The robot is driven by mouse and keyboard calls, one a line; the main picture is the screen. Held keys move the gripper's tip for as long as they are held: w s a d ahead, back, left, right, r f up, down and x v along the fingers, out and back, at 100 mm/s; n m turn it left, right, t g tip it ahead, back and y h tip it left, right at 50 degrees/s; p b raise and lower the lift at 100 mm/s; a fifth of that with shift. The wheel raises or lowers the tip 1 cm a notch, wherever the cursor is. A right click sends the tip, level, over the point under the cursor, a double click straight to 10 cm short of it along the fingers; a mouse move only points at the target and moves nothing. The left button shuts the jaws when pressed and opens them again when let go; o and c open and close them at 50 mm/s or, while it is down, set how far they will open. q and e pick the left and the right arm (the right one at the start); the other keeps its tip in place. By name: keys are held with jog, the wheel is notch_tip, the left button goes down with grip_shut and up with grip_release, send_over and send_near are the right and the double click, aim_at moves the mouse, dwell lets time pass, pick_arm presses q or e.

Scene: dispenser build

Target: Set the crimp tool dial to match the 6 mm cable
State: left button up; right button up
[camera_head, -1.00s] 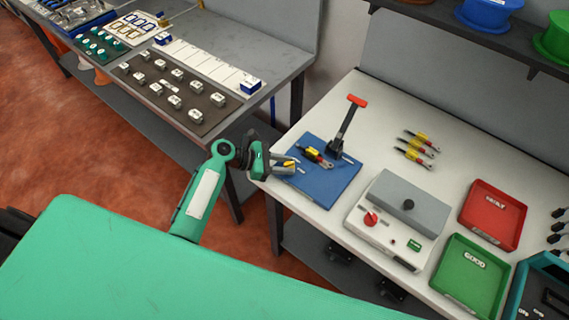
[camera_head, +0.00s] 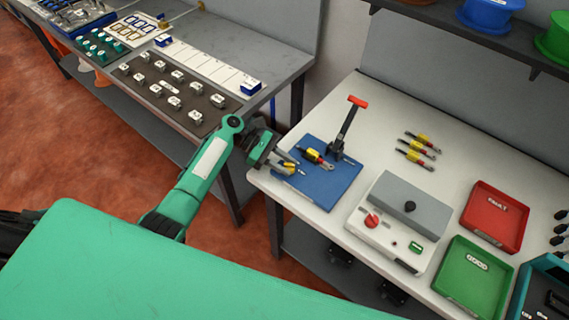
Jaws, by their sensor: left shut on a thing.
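My left gripper (camera_head: 290,167) is over the near left edge of the blue mat (camera_head: 333,190). It is shut on a small yellow item, mostly hidden by the fingers. A yellow, black and red cable piece (camera_head: 317,156) lies on the mat just right of the gripper, apart from it. A black lever tool with a red handle (camera_head: 345,127) stands upright at the mat's back edge. I cannot read any dial marks or cable sizes. My right gripper is not in view.
Several similar cable pieces (camera_head: 418,148) lie behind the box on the white table (camera_head: 385,110). A red tray (camera_head: 495,215) and a green tray (camera_head: 474,280) stand at the right. A grey bench (camera_head: 225,45) with parts is at the left, with a gap between.

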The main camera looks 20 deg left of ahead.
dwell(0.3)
pick_arm(q)
jog(key=o, duration=1)
jog(key=shift+c, duration=0.2)
jog(key=b+v, duration=0.4)
jog(key=v, duration=0.9)
jog(key=shift+a, duration=0.35)
jog(key=shift+r, duration=0.1)
jog(key=shift+a, duration=0.1)
